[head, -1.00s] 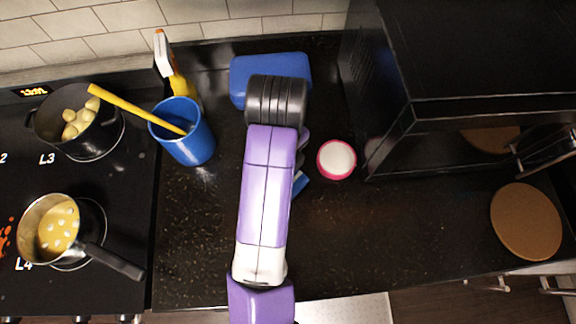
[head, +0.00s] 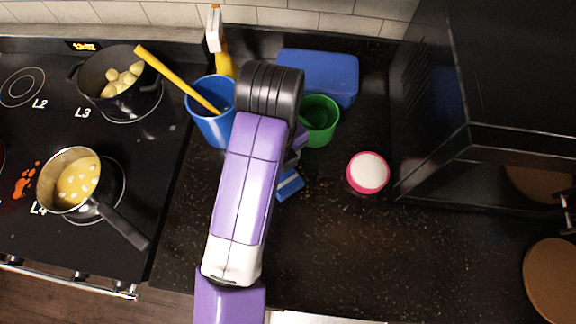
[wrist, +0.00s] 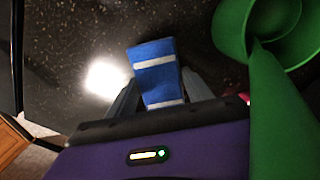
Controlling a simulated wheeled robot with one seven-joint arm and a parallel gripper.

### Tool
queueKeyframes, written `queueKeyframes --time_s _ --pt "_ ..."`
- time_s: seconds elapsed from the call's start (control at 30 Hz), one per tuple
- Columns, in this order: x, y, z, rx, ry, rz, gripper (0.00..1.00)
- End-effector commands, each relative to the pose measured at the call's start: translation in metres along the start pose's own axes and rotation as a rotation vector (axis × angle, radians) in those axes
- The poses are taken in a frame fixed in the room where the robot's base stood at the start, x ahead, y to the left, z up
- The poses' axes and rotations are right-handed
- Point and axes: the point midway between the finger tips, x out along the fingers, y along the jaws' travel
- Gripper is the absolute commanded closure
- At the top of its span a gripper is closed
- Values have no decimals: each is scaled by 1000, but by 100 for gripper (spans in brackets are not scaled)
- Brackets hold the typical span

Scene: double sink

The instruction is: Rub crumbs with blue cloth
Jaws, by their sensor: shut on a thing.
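The blue cloth (wrist: 155,70), with white stripes, stands between my gripper's fingers (wrist: 158,88) in the wrist view. My gripper is shut on it. In the head view a blue end of the cloth (head: 289,185) shows beside my purple arm, over the dark counter. My arm hides most of the gripper there. I cannot make out crumbs on the counter. Orange-red spots (head: 27,181) lie on the stove at the left, beside the pan; I cannot tell whether they are crumbs.
A green cup (head: 318,120) is close to my gripper and fills the wrist view's right side. A blue cup (head: 213,125) with a yellow utensil, a blue box (head: 320,75) and a pink-rimmed jar (head: 368,172) stand nearby. The front counter (head: 340,260) is clear.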

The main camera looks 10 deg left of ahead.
Motion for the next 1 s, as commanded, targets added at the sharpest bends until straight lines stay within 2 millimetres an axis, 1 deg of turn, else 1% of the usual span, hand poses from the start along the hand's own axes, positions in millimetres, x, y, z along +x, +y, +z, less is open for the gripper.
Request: queueKeyframes --time_s 0.1,0.23,0.37,0.8,1.0 --pt "1 2 2 0 -1 0 88" --pt "4 2 2 1 -1 -1 88" --pt "3 0 0 2 0 -1 88" --pt "7 -25 -23 5 2 -1 88" --pt "7 -30 -28 5 3 -1 88"
